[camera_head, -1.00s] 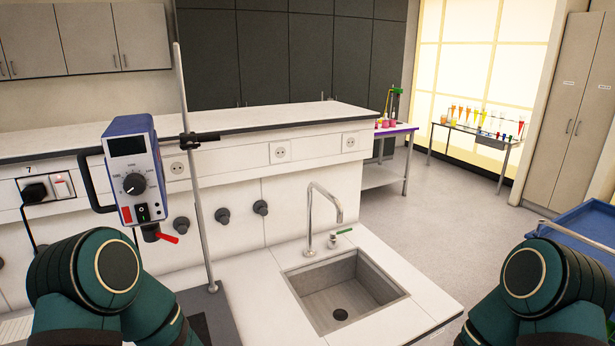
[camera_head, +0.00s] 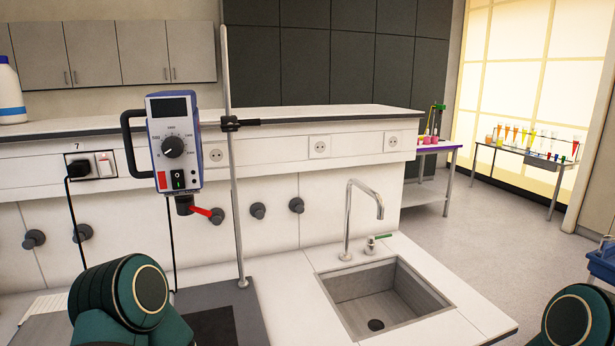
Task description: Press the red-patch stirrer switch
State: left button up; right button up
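The overhead stirrer (camera_head: 174,145) is a blue and light-grey box with a dark display and a round black dial, clamped to an upright metal rod (camera_head: 232,180). A red patch (camera_head: 161,180) sits at the lower left of its front. Right beside the patch is a small black rocker switch (camera_head: 178,179) with a small green mark. A dark chuck with a red lever (camera_head: 207,213) hangs beneath. Neither gripper is in view. Only dark green links of my arms show at the bottom, the left one below the stirrer and the right one at the lower right corner.
A wall outlet labelled 7 with a black plug (camera_head: 79,168) and a rocker is left of the stirrer. A sink (camera_head: 385,300) with a tap (camera_head: 349,220) is to the right. A white bottle (camera_head: 10,92) stands at far left.

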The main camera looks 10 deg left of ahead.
aim_at(177, 176)
jog(key=k+j+u, duration=0.1)
jog(key=j, duration=0.35)
jog(key=k+j+u, duration=0.15)
jog(key=j, duration=0.3)
jog(key=j+u, duration=0.1)
jog(key=j, duration=0.35)
jog(key=k, duration=0.05)
